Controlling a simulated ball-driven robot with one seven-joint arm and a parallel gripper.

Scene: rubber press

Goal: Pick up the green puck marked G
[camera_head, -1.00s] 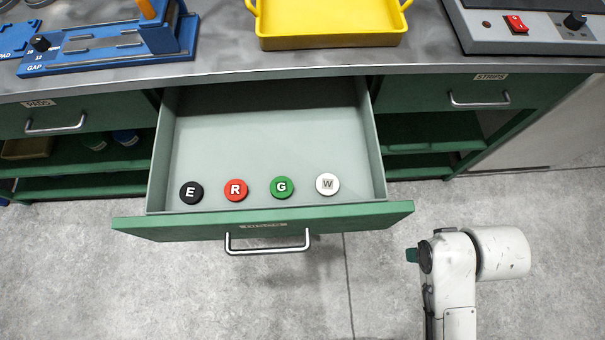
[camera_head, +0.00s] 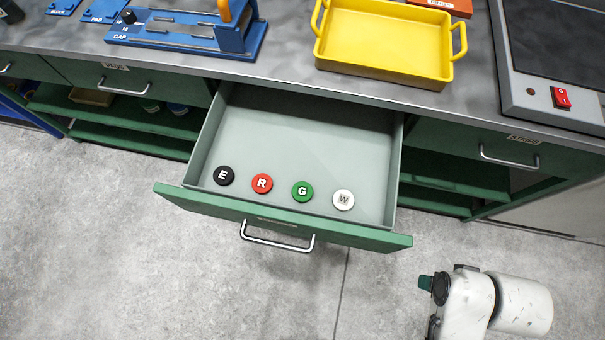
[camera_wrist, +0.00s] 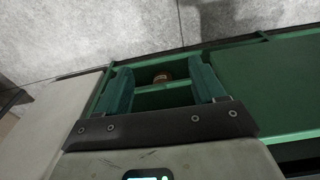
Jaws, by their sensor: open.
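The green puck marked G (camera_head: 302,191) lies flat in the open drawer (camera_head: 290,130), near its front wall. It sits in a row between the red puck marked R (camera_head: 262,183) and the white puck marked W (camera_head: 343,200). My gripper (camera_wrist: 160,77) shows in the wrist view with its two teal fingers apart and no puck between them. Green shelving and a small brownish round thing show beyond the fingers. No puck shows in the wrist view. In the head view my arm is at the lower right, outside the drawer, and its fingers cannot be made out clearly.
A black puck marked E (camera_head: 223,175) lies at the row's left end. The drawer front (camera_head: 280,222) with its metal handle (camera_head: 277,238) juts over the floor. A yellow tray (camera_head: 385,68) and a blue gap fixture (camera_head: 185,40) stand on the worktop. The drawer's back part is empty.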

